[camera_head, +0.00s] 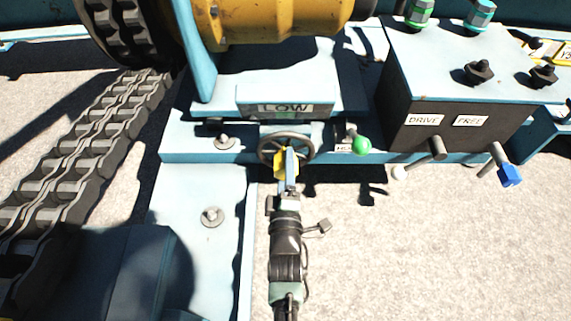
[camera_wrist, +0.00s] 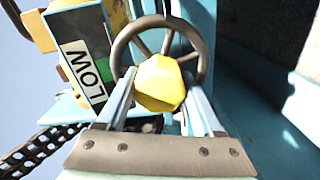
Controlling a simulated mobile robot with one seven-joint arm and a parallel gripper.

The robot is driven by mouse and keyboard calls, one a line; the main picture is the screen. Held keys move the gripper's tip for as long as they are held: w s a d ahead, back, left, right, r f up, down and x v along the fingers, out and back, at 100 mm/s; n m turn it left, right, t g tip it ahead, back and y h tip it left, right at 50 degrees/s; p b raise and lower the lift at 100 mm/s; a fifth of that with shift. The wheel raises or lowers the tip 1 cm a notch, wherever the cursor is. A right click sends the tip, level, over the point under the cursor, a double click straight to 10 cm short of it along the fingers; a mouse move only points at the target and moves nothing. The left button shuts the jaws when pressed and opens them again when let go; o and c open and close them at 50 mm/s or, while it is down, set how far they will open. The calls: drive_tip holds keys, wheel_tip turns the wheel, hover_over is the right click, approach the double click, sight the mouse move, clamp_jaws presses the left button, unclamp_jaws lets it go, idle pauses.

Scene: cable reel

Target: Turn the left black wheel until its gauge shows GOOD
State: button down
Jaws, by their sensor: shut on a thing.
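The black wheel (camera_head: 302,137) stands at the front of the light-blue machine base, below its gauge (camera_head: 285,107). The gauge reads LOW, with a green strip showing along its lower edge. The wheel has a yellow faceted hub knob (camera_wrist: 160,83) in the wrist view, where the wheel's dark rim (camera_wrist: 121,47) rises behind it. My gripper (camera_head: 286,162) reaches up from below in the head view. Its two fingers are shut on the yellow knob, one on each side. The lower part of the wheel is hidden by the knob and fingers.
A green-knobbed lever (camera_head: 360,145) stands close right of the wheel. Farther right is a control box (camera_head: 435,97) labelled DRIVE and FREE, with white-tipped and blue-tipped levers. A heavy chain (camera_head: 75,165) runs along the left. Open ground lies at the lower right.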

drive_tip(key=m+p, duration=0.1)
drive_tip(key=m, duration=0.5)
drive_tip(key=shift+m, duration=0.3)
idle(0.5)
drive_tip(key=shift+c, duration=0.2)
unclamp_jaws()
drive_tip(key=shift+s, duration=0.1)
drive_tip(key=s+p, duration=0.6)
drive_tip(key=s, duration=0.6)
drive_tip(key=shift+s, duration=0.4)
drive_tip(key=shift+f, duration=0.1)
idle(0.4)
